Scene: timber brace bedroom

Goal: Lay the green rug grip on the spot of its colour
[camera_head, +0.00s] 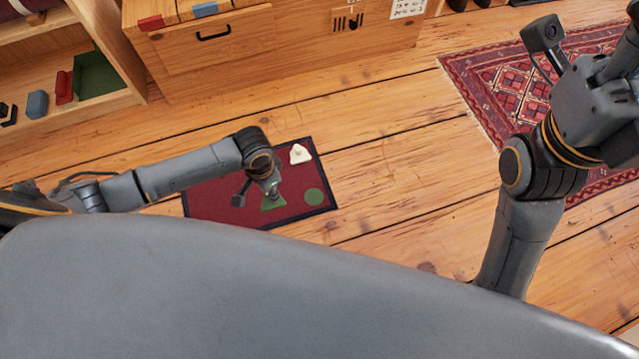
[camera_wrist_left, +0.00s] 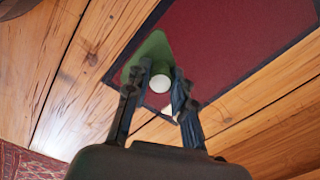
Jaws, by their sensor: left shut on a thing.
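The green rug grip (camera_head: 271,204) is a flat triangle below my left gripper (camera_head: 273,188) in the head view. The left wrist view shows the green rug grip (camera_wrist_left: 153,48) with a pale round knob (camera_wrist_left: 160,83) between the fingers. My left gripper (camera_wrist_left: 161,74) is shut on it. The green spot (camera_head: 314,196) is a round patch near the front right corner of the dark red mat (camera_head: 215,197). The grip is left of the spot, over the mat; I cannot tell its height. My right gripper is outside the frames.
A white triangular piece (camera_head: 300,154) lies at the mat's back right corner. A wooden cabinet (camera_head: 240,50) and an open shelf (camera_head: 128,97) stand behind. A patterned rug (camera_head: 490,85) lies at the right. The plank floor (camera_head: 390,180) between mat and rug is clear.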

